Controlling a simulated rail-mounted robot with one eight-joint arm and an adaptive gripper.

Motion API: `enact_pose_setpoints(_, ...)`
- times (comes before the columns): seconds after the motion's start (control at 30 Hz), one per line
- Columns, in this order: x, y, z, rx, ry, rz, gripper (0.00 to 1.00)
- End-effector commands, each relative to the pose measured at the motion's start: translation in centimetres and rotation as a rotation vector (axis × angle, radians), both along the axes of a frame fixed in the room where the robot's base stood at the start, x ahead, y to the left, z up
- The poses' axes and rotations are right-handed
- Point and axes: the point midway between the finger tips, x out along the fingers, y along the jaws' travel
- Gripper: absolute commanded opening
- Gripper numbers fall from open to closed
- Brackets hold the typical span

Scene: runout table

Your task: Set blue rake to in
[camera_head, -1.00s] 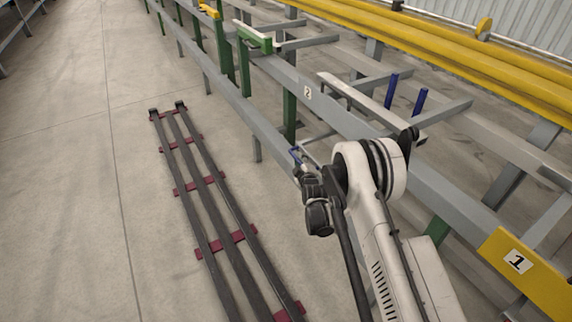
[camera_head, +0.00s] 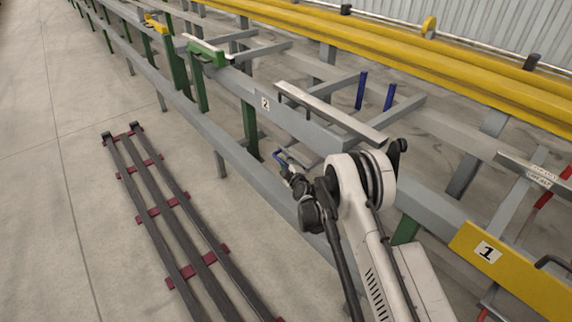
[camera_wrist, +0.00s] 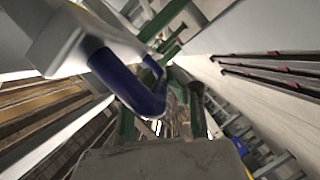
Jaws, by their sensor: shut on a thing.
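The blue rake shows as two blue upright posts (camera_head: 375,94) on a cross arm of the runout table (camera_head: 232,148). A blue handle (camera_head: 280,157) sits low on the near side of the table, below the number 2 plate. My gripper (camera_head: 286,167) is at that handle, small and partly hidden by my wrist. In the wrist view the bent blue handle (camera_wrist: 128,82) runs from a pale grey bracket (camera_wrist: 75,38) down towards the grey finger pad of my gripper (camera_wrist: 155,150). My gripper is shut on the handle; the exact contact is hard to see.
A green-topped rake (camera_head: 207,54) and a yellow one (camera_head: 157,24) stand farther along. A yellow plate with number 1 (camera_head: 512,270) is at the right. Yellow rails (camera_head: 440,75) run behind. Dark bars with red cross-pieces (camera_head: 165,208) lie on the floor at left.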

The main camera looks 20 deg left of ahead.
Motion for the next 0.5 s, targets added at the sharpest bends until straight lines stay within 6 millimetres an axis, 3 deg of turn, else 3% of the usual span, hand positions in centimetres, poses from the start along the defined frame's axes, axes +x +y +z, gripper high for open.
enact_pose_setpoints(0.17, 0.47, -0.29, 0.21, 0.002, -0.004, -0.008, 0.0)
enact_pose_setpoints(0.2, 0.49, -0.31, 0.21, 0.002, -0.004, -0.009, 0.18)
enact_pose_setpoints(0.3, 0.44, -0.29, 0.18, 0.002, -0.003, -0.007, 0.32)
enact_pose_setpoints(0.5, 0.31, -0.22, 0.13, 0.002, -0.002, -0.005, 0.32)
